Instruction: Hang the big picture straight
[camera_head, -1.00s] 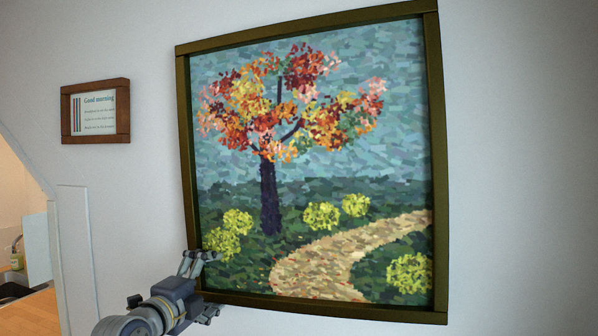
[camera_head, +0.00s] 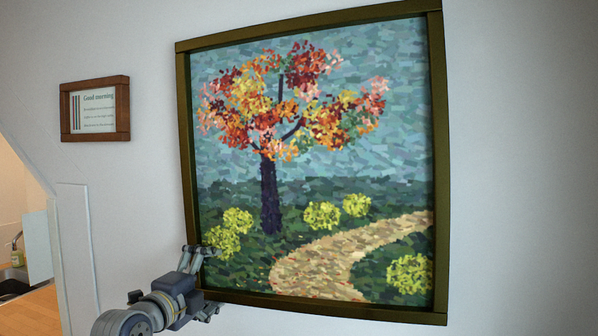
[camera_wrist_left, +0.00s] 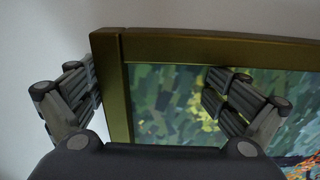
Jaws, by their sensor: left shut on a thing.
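The big picture (camera_head: 320,240) hangs on the white wall. It shows a tree with red and yellow leaves and a winding path, in a dark olive-gold frame (camera_head: 186,140). I cannot tell from this slanted view whether it is exactly level. My left gripper (camera_head: 208,282) is at its lower left corner, shut on the frame. In the left wrist view the gripper's fingers (camera_wrist_left: 155,95) lie either side of the frame's edge bar (camera_wrist_left: 115,95), one over the canvas and one on the wall side. My right gripper is not in view.
A small wooden-framed "Good morning" sign (camera_head: 95,109) hangs left of the big picture. A wall opening at the far left shows a wooden counter (camera_head: 35,310) with a sink and bottle. The wall right of the picture is bare.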

